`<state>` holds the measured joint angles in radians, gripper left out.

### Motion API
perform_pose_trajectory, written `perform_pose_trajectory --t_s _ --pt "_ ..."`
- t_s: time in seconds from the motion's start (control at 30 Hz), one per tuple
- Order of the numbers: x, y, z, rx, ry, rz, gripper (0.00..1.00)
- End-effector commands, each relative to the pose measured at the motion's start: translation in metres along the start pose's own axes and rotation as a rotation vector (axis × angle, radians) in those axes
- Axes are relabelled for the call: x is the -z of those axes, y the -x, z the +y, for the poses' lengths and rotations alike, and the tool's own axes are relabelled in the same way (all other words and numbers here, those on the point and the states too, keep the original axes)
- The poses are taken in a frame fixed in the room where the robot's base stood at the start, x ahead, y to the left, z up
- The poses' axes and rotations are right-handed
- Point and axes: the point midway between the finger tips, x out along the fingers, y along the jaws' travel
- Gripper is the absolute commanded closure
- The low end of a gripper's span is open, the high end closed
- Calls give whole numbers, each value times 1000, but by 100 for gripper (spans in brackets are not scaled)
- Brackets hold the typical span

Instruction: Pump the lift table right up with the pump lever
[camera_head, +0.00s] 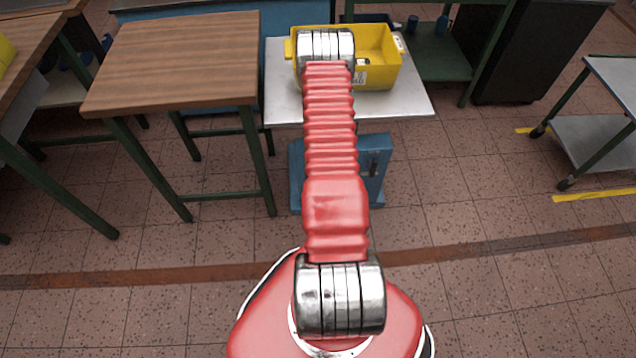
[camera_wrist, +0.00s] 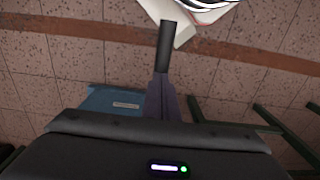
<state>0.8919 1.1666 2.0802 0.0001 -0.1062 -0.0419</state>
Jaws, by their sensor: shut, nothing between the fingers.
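The lift table has a pale grey top (camera_head: 412,103) and a blue base (camera_head: 374,185) standing on the floor in the head view. My red arm reaches over it and hides its middle. A dark upright part (camera_head: 374,165) shows on the base's front; I cannot tell whether it belongs to the pump lever. No pump lever can be made out clearly. In the wrist view my gripper (camera_wrist: 167,32) has its dark fingers shut together, with nothing seen between them. A blue part with a pale label (camera_wrist: 108,99), apparently the base, shows behind my gripper body. The head view hides my gripper.
A yellow crate (camera_head: 383,60) stands on the lift table's top, partly behind my arm. A wooden table (camera_head: 180,60) with green legs stands close on the left. A grey trolley (camera_head: 590,140) is at the right. The floor between trolley and lift table is clear.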

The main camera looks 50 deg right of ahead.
Motion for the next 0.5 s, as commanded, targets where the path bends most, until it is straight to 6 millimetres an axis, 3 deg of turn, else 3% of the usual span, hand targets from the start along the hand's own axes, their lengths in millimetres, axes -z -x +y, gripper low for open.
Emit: perform_pose_trajectory --t_s 0.5 --pt "14 70 0 0 0 2 100"
